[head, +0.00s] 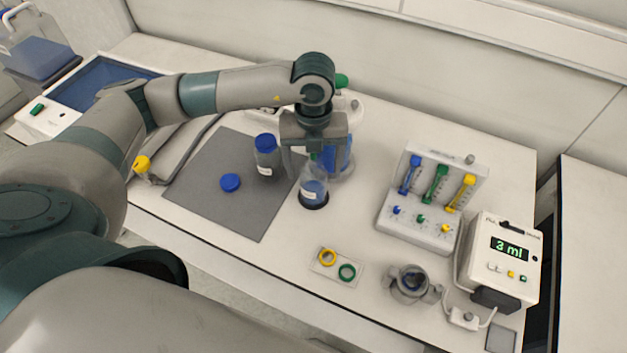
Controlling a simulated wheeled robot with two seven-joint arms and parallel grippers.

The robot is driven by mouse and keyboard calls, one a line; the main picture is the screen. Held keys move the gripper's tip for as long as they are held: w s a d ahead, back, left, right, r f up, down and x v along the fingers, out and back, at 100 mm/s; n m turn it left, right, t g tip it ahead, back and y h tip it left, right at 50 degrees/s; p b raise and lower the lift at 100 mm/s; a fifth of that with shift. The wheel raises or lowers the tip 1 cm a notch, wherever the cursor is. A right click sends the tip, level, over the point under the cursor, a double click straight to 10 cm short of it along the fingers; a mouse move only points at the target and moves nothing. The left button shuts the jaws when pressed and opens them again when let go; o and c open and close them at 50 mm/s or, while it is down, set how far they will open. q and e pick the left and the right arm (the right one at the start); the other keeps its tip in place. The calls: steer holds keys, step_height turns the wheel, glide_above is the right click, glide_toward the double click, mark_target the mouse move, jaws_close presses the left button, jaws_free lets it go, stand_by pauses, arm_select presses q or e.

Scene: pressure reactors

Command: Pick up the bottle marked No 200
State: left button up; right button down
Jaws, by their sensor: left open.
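My left gripper (316,172) points down, open, over the workbench. The top of this bottle is partly hidden by the gripper, with a bit of green showing there. A blue-capped bottle with a white label (266,160) stands just left of the gripper, on the grey mat (215,190). The label numbers are too small to read. A blue vessel (340,155) stands partly hidden behind the gripper. My right gripper is out of view.
A loose blue cap (230,183) lies on the mat. Yellow and green rings (337,266) lie on a plate in front. A rack with coloured syringe-like parts (435,200), a clamp-like grey fitting (409,284) and a "3 ml" display box (503,258) stand to the right.

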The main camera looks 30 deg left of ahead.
arm_select(q)
jaws_close()
stand_by(0.4)
steer(key=shift+r, duration=0.1)
